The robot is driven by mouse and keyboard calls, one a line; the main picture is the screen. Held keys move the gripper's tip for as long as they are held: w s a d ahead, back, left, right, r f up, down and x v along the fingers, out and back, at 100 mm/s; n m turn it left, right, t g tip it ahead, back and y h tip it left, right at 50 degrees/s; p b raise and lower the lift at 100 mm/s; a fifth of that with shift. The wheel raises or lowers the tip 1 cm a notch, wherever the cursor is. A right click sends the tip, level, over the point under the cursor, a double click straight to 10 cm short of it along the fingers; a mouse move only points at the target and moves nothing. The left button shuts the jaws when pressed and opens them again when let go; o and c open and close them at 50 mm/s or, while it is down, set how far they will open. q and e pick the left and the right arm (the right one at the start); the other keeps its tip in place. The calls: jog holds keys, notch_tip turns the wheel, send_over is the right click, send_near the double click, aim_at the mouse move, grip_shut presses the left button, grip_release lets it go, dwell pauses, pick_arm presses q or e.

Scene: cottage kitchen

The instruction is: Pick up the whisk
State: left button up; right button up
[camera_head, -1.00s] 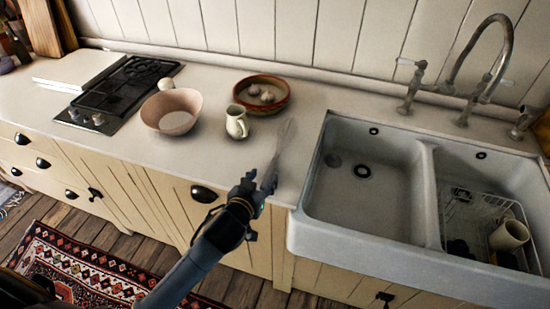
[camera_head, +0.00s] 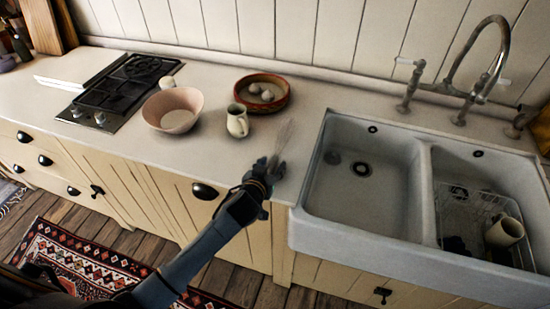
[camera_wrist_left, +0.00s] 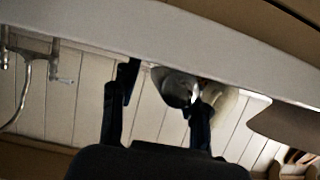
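The whisk (camera_head: 284,134) is a thin, pale, blurred shape on the cream counter, left of the sink, with its wire end pointing toward the back wall. My left gripper (camera_head: 271,169) is at the whisk's near end, by the counter's front edge. Its two fingers are apart, one on each side of the whisk's near end, which they partly hide. In the left wrist view the fingers of my left gripper (camera_wrist_left: 160,98) stand wide apart. A shiny grey shape shows near one finger there; I cannot tell if it is the whisk. My right gripper is not in view.
A cream jug (camera_head: 237,122) stands just left of the whisk. A pink bowl (camera_head: 172,112) and a brown bowl (camera_head: 263,82) with pale round items are further left and back. The double sink (camera_head: 362,200) is close on the right. A black hob (camera_head: 130,85) is far left.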

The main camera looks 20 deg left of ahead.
pick_arm(q)
grip_shut()
